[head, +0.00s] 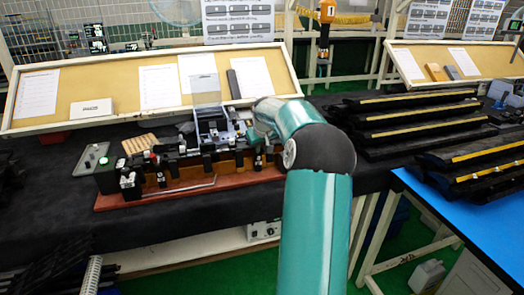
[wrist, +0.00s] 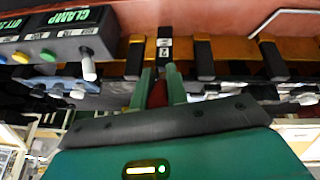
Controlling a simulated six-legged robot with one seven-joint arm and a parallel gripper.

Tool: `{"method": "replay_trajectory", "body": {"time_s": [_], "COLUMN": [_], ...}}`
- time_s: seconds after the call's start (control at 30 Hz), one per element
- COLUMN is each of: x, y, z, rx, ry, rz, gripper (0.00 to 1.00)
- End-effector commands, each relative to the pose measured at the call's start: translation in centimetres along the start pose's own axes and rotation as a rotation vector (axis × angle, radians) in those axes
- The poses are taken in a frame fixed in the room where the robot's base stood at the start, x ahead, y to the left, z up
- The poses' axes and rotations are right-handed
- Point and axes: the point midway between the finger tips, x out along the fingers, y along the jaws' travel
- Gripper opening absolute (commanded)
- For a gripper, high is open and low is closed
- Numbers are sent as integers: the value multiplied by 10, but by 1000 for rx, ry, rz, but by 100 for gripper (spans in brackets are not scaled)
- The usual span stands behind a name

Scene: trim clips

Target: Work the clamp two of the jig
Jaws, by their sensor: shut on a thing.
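The jig (head: 180,182) is a long orange-brown rail with several black clamps, on a red-brown base board on the dark bench in the head view. In the wrist view, a black clamp (wrist: 164,38) with a small white label stands on the rail (wrist: 221,50) straight ahead; I cannot read its number for certain. My gripper (wrist: 161,77) has its two green fingers closed on a red handle (wrist: 158,94) below this clamp in the picture. In the head view my arm hides much of the jig's right end and the grip itself.
A grey control box marked CLAMP (wrist: 60,35) with coloured buttons and a lever is left of my gripper. Other black clamps (wrist: 204,58) stand close on both sides. Black stepped racks (head: 420,120) fill the bench at right. A tilted paper board (head: 60,70) stands behind.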

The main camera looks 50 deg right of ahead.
Motion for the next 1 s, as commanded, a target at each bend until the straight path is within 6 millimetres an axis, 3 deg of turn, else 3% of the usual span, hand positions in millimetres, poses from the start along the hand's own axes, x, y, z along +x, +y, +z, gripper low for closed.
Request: {"method": "replay_trajectory", "body": {"time_s": [0.3, 0.8, 0.83, 0.9, 1.0], "x": [-3, -4, -4, -3, -3], "y": [1, 2, 2, 2, 2], "z": [-6, -6, -6, -6, -6], "rx": [-8, -9, -8, -9, -9], "ry": [-110, -127, -127, -127, -127], "rz": [-21, -24, -24, -24, -24], "gripper": [0, 0, 21, 35, 37]}}
